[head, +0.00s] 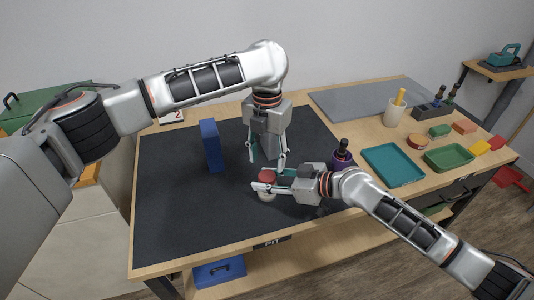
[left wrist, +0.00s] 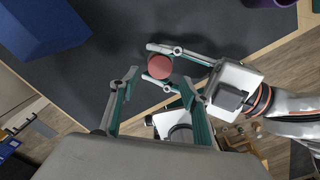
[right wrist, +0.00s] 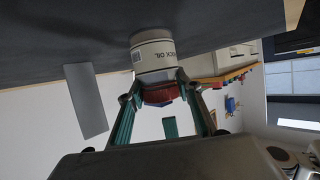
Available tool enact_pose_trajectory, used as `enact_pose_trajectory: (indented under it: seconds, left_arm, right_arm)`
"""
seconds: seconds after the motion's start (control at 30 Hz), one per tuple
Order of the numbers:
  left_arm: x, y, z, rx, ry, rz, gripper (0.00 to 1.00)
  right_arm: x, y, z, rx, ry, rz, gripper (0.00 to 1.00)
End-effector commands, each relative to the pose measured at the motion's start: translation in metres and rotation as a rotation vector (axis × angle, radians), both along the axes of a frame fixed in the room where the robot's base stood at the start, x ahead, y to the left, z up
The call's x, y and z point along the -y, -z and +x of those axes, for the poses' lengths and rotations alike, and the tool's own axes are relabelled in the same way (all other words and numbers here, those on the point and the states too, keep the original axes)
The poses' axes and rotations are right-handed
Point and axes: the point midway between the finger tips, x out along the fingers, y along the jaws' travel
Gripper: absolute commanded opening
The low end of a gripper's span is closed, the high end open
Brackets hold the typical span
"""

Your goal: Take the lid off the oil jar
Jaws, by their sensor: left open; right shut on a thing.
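The oil jar (head: 267,196) is a small white jar with a red lid (head: 266,176), upright on the black mat near its front. The lid is on the jar. My right gripper (head: 272,188) reaches in from the right and is shut on the jar, its fingers on both sides near the lid. In the right wrist view the jar's printed white body (right wrist: 155,52) shows upside down between the fingers. My left gripper (head: 267,164) points down, open and empty, just above and behind the lid. In the left wrist view the lid (left wrist: 159,67) lies between and beyond its fingertips.
A blue box (head: 211,147) stands left of the jar on the black mat (head: 185,215). A purple cup (head: 342,160) with a dark-handled tool is close behind my right gripper. Teal (head: 393,164) and green trays (head: 449,158) lie to the right. The mat's left front is clear.

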Motion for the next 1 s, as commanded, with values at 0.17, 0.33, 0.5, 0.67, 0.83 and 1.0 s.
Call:
enact_pose_trajectory:
  seconds: [0.17,0.33,0.5,0.67,0.83,1.0]
  left_arm:
    - [0.000,0.030,-0.001,-0.003,-0.001,0.000,0.47]
    - [0.000,0.049,0.000,-0.002,-0.001,0.001,0.47]
    - [0.000,0.057,0.000,-0.001,0.000,0.000,0.47]
    - [0.000,0.058,0.000,0.000,0.000,0.000,0.47]
    - [0.000,0.058,0.000,-0.001,0.000,0.000,0.28]
    - [0.000,0.058,0.000,-0.001,0.000,0.000,0.07]
  right_arm:
    - [0.002,0.009,-0.003,-0.010,-0.003,-0.012,0.00]
    - [0.002,0.009,-0.003,-0.010,-0.003,-0.013,0.00]
    - [0.002,0.009,-0.003,-0.010,-0.003,-0.013,0.00]
    - [0.002,0.009,-0.003,-0.010,-0.003,-0.013,0.00]
    - [0.002,0.010,-0.003,-0.010,-0.003,-0.013,0.00]
    - [0.002,0.010,-0.003,-0.011,-0.003,-0.014,0.00]
